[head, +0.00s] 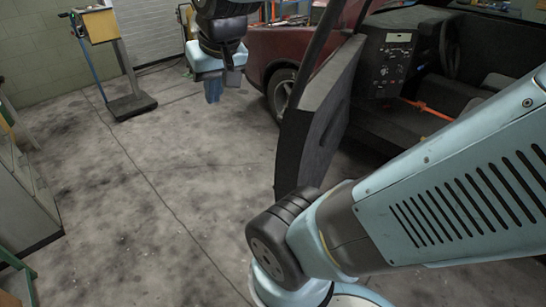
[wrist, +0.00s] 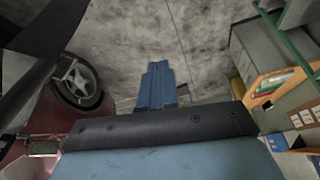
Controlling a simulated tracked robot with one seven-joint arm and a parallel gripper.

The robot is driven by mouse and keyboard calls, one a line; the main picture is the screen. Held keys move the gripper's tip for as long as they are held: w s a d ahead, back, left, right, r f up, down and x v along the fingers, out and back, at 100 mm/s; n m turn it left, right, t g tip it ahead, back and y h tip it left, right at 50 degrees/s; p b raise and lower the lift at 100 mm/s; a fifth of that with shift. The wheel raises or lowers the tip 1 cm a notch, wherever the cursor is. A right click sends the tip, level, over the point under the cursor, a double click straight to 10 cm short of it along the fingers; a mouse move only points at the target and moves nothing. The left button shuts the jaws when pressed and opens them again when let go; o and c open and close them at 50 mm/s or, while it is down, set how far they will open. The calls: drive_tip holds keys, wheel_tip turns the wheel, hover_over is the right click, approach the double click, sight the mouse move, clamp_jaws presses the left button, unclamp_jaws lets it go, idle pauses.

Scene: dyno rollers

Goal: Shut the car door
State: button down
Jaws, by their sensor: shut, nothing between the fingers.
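The dark red car (head: 262,48) stands at the right in the head view, with its dark cabin facing me. Its door (head: 318,115) stands open, swung out from the body, its dark inner side showing. My gripper (head: 213,92) hangs in the air to the left of the door, near the car's front wheel, apart from the door in the picture. In the wrist view my gripper's blue fingers (wrist: 157,70) are together and empty, pointing down toward the floor. A dark edge at the upper left of that view (wrist: 45,30) may be the door.
The front wheel (wrist: 78,82) shows left of my fingers in the wrist view. A yellow-topped stand (head: 98,25) is at the back left. Grey cabinets (head: 20,190) line the left edge. The concrete floor (head: 150,190) between is clear. My arm covers the lower right.

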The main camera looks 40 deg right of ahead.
drive_tip(key=w+d+f+m+g+h, duration=0.1)
drive_tip(key=w+d+f+m+g, duration=0.15)
drive_tip(key=w+d+f, duration=0.5)
drive_tip(key=w+d+f+m+g+h, duration=0.1)
drive_tip(key=w+d+f+m+g, duration=0.25)
drive_tip(key=f, duration=0.75)
drive_tip(key=w+d+f+m+h, duration=0.1)
drive_tip(key=w+d+f+m, duration=0.35)
drive_tip(key=w+f, duration=0.4)
drive_tip(key=d+f+m+g+h, duration=0.2)
drive_tip(key=d+f+m+h, duration=0.15)
drive_tip(key=d+f, duration=0.85)
drive_tip(key=s+d+f+n, duration=0.1)
drive_tip(key=s+d+f, duration=0.4)
drive_tip(key=f, duration=0.3)
drive_tip(key=shift+s+d, duration=0.15)
drive_tip(key=shift+s, duration=0.45)
drive_tip(key=shift+f, duration=0.1)
